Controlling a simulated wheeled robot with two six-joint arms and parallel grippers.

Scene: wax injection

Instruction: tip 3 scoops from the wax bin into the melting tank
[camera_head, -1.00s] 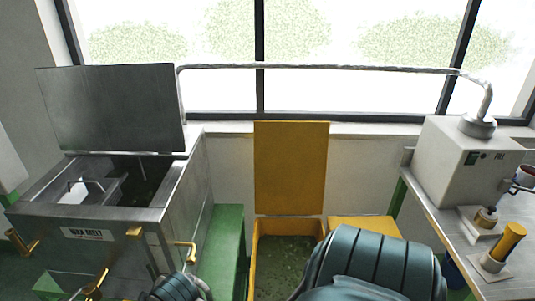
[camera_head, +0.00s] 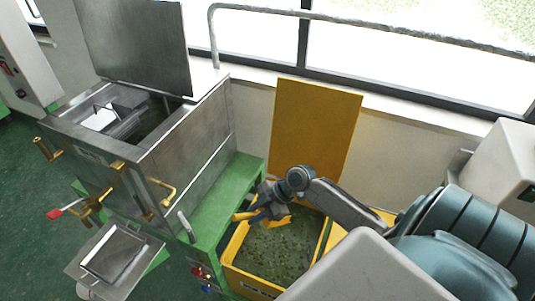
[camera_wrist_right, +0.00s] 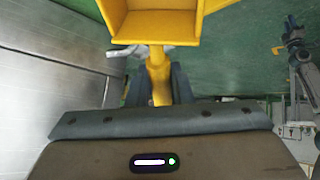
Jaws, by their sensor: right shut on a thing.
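The wax bin (camera_head: 236,251) is a yellow box holding greenish wax pieces, with its yellow lid (camera_head: 315,128) standing open behind it. My right gripper (camera_head: 262,206) is above the bin's left back part, shut on the yellow scoop (camera_head: 279,220). In the right wrist view, the gripper (camera_wrist_right: 158,88) is around the handle of the scoop (camera_wrist_right: 155,28); the part of its inside that shows looks bare. The steel melting tank (camera_head: 190,135) stands to the left, its lid (camera_head: 135,45) raised and its opening dark inside. My left gripper does not show in the head view.
A green bench (camera_head: 215,205) lies between tank and bin. Brass taps (camera_head: 95,203) and a brass handle (camera_head: 163,190) stick out from the tank. A metal tray (camera_head: 113,258) stands in front. A pipe (camera_head: 370,25) crosses the window. A light machine (camera_head: 505,165) is at right.

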